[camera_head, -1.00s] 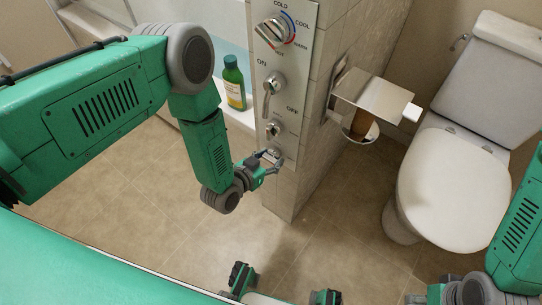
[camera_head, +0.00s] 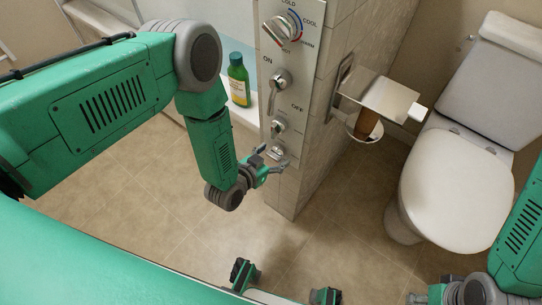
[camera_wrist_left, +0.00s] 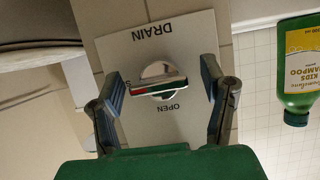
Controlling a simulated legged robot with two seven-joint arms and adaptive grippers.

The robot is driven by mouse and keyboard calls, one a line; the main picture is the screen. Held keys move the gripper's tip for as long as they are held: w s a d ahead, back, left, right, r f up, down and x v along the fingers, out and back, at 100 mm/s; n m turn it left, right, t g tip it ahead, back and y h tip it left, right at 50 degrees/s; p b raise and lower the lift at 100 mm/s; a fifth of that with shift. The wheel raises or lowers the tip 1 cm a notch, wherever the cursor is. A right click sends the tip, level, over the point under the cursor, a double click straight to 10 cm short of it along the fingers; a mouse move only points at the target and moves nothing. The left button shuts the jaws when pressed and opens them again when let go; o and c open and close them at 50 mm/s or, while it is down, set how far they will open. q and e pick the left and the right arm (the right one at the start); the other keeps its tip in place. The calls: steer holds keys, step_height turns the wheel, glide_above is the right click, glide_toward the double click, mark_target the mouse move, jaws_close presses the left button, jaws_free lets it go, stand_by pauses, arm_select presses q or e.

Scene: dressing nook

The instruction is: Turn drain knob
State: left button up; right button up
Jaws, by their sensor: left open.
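The drain knob (camera_wrist_left: 160,82) is a round chrome knob with a flat bar handle, on a pale plate (camera_wrist_left: 190,45) marked DRAIN and OPEN, upside down in the left wrist view. In the head view the knob (camera_head: 277,151) is the lowest control on the wall panel. My left gripper (camera_head: 274,157) is open in front of it. In the left wrist view its two fingers (camera_wrist_left: 163,88) stand on either side of the knob, apart from it. My right gripper (camera_head: 428,296) is partly in view at the bottom right, far from the panel.
Above the drain knob, the panel (camera_head: 299,75) carries a temperature dial (camera_head: 280,31), an ON/OFF lever (camera_head: 277,90) and a small knob (camera_head: 277,128). A green shampoo bottle (camera_head: 239,80) stands on the tub ledge. A toilet paper holder (camera_head: 380,100) juts out right of the tiled wall, near a toilet (camera_head: 455,180).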

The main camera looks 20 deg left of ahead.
arm_select(q)
steer(key=v, duration=1.2)
steer(key=shift+f, duration=0.1)
steer(key=s+a+n+g+y, duration=0.1)
steer(key=s+a+g+y, duration=0.1)
steer(key=s+a+g, duration=0.3)
steer(key=s+a+r+n+g+y, duration=0.1)
steer(key=s+a+g, duration=0.4)
steer(key=s, duration=0.8)
steer(key=shift+n+g+y, duration=0.7)
steer(key=shift+g+y, duration=0.1)
steer(key=shift+g, duration=0.2)
steer(key=shift+w, duration=0.1)
